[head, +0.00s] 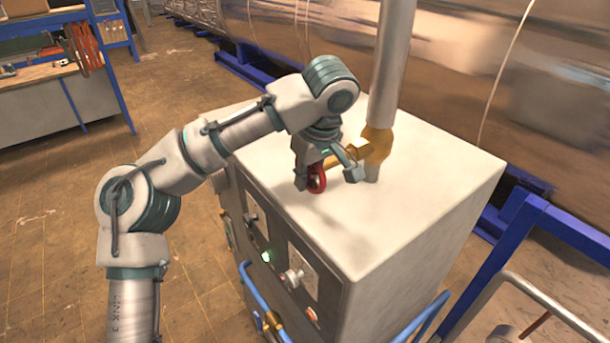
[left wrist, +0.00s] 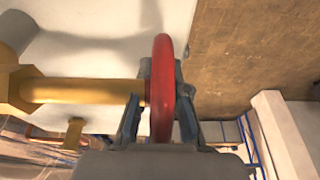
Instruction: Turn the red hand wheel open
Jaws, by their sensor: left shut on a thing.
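The red hand wheel (head: 317,179) sits at the end of a yellow valve stem (head: 342,157), above the top of a white cabinet near its left edge. In the left wrist view the wheel (left wrist: 162,88) is seen edge-on, upright in the picture. My left gripper (head: 325,176) reaches down onto the wheel and is shut on it. In the left wrist view its fingers (left wrist: 160,100) lie on both sides of the rim. Part of the wheel is hidden by the gripper. My right gripper is not in view.
The white cabinet (head: 430,190) carries a grey vertical pipe (head: 391,65) beside the valve. Its front panel has knobs and a green light (head: 266,256). Blue railings (head: 540,215) stand at the right. A shelf (head: 60,75) is at the back left. Brown floor is clear at left.

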